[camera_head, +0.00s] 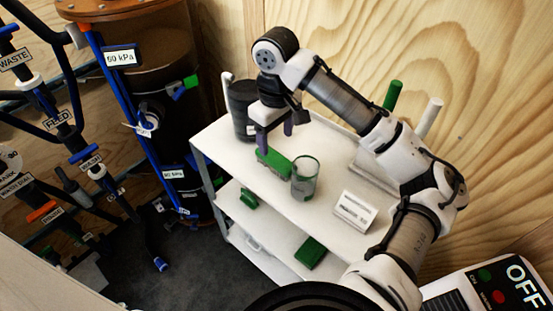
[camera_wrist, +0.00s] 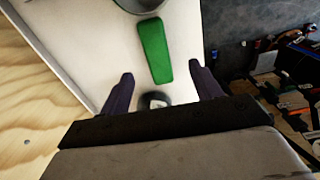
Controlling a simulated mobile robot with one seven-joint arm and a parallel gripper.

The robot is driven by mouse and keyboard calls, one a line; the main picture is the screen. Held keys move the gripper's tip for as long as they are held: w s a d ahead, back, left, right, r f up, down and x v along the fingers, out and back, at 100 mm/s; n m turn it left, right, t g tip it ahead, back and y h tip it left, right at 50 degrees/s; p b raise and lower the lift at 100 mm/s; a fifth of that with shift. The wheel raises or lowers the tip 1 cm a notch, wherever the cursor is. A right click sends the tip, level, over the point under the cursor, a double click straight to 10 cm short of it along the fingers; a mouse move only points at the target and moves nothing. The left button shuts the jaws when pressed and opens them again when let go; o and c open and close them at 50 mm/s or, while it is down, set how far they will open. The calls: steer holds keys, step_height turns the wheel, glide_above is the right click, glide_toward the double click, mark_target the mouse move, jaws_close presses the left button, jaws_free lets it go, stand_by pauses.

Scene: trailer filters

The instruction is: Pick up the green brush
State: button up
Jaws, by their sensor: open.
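The green brush (camera_head: 273,160) lies on the white cart's top shelf, close beside a clear beaker (camera_head: 305,177). Its bristle side shows along the near edge in the head view. In the wrist view the green brush (camera_wrist: 153,50) points lengthwise away from me, its near end roughly between the fingertips. My gripper (camera_head: 276,139) has purple fingers pointing down, spread apart and empty, just above and behind the brush. It also shows in the wrist view (camera_wrist: 161,72), with a finger on each side. Whether a finger touches the brush I cannot tell.
A black jug (camera_head: 242,108) stands left of my gripper at the cart's back. A labelled white stand (camera_head: 355,210) is on the right, with green and white (camera_head: 430,117) upright cylinders behind. More green items (camera_head: 310,252) lie on the lower shelf. A wooden wall rises behind.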

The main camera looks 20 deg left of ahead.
mark_target(277, 159)
steer(key=f, duration=0.9)
steer(key=shift+w+f, duration=0.1)
steer(key=shift+w, duration=0.2)
steer(key=c, duration=1.1)
step_height(277, 159, up, 20)
steer(key=shift+p, duration=0.3)
steer(key=o, duration=0.4)
steer(key=shift+c, duration=1.3)
